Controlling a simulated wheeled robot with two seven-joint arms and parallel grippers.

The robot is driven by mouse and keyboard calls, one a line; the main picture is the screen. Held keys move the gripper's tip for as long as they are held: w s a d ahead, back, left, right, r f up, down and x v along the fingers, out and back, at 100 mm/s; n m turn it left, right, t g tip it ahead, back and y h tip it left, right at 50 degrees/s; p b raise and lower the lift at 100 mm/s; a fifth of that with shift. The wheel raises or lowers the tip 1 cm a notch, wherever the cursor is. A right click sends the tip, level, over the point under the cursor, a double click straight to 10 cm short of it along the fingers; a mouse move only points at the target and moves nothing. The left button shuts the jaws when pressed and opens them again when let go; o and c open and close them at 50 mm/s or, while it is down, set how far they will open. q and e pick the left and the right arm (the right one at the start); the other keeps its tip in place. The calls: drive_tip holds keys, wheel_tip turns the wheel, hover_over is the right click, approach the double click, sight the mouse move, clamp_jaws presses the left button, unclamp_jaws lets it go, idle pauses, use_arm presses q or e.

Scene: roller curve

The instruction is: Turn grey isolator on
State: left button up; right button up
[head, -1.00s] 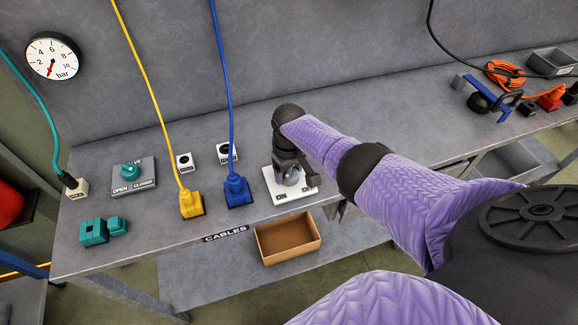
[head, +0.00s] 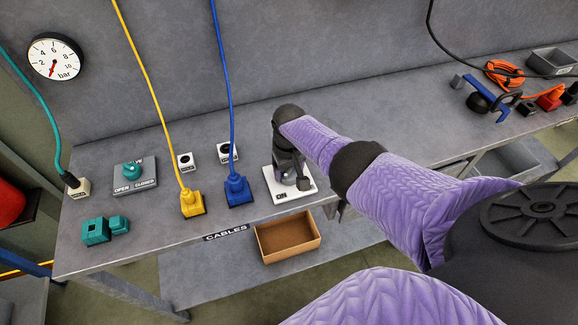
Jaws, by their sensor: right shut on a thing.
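The grey isolator sits on a white plate (head: 281,194) near the front edge of the bench, right of the blue plug. The word ON shows at the plate's front left; the plate's right part is covered by my gripper. My right gripper (head: 292,178) comes down over the plate and is shut on the isolator's grey knob, which is mostly hidden under the fingers. The knob's exact angle cannot be made out. My left gripper is not in view.
A blue plug (head: 238,191) and a yellow plug (head: 192,203) with upright cables stand left of the plate. A valve plate (head: 134,186) and teal blocks (head: 96,231) lie further left. An open cardboard box (head: 288,238) is below the bench's front edge.

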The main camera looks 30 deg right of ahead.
sight(289, 169)
drive_tip(key=o, duration=1.2)
wheel_tip(289, 169, up, 10)
drive_tip(key=p, duration=0.6)
drive_tip(key=shift+f, duration=0.2)
drive_tip(key=shift+r, duration=0.25)
